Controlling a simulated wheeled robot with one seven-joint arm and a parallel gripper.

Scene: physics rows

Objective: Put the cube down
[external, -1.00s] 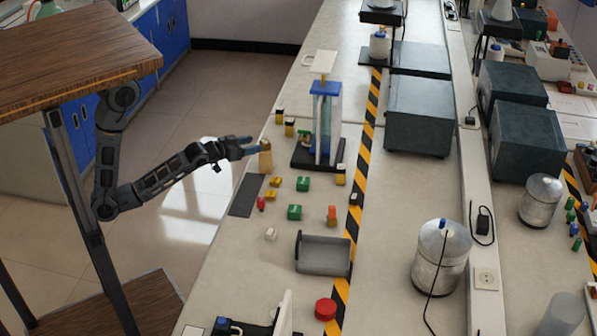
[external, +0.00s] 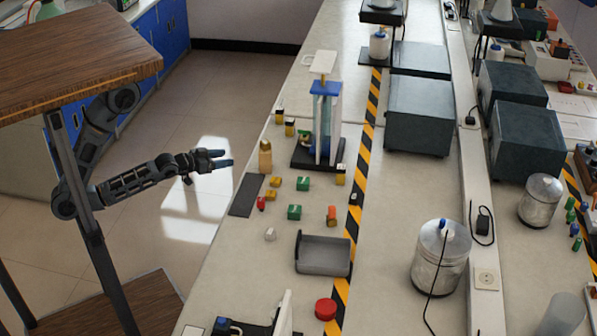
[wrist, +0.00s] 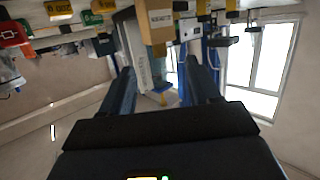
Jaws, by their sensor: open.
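A tan block (external: 265,158) stands upright on the bench near its left edge, just above a dark flat mat (external: 245,196). A tan block also shows at the top of the wrist view (wrist: 157,24). My gripper (external: 228,158) is open and empty, out past the bench's left edge and apart from the block. Its two fingers are spread in the wrist view (wrist: 163,88), with nothing between them. Several small coloured blocks lie near the mat, so I cannot tell for certain which one is the cube.
A stand with a blue top (external: 325,88) is behind the blocks. A grey open tray (external: 323,270) and a red round button (external: 325,309) are nearer the front. Green blocks (external: 294,212) lie mid-bench. A tabletop (external: 75,55) overhangs my arm.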

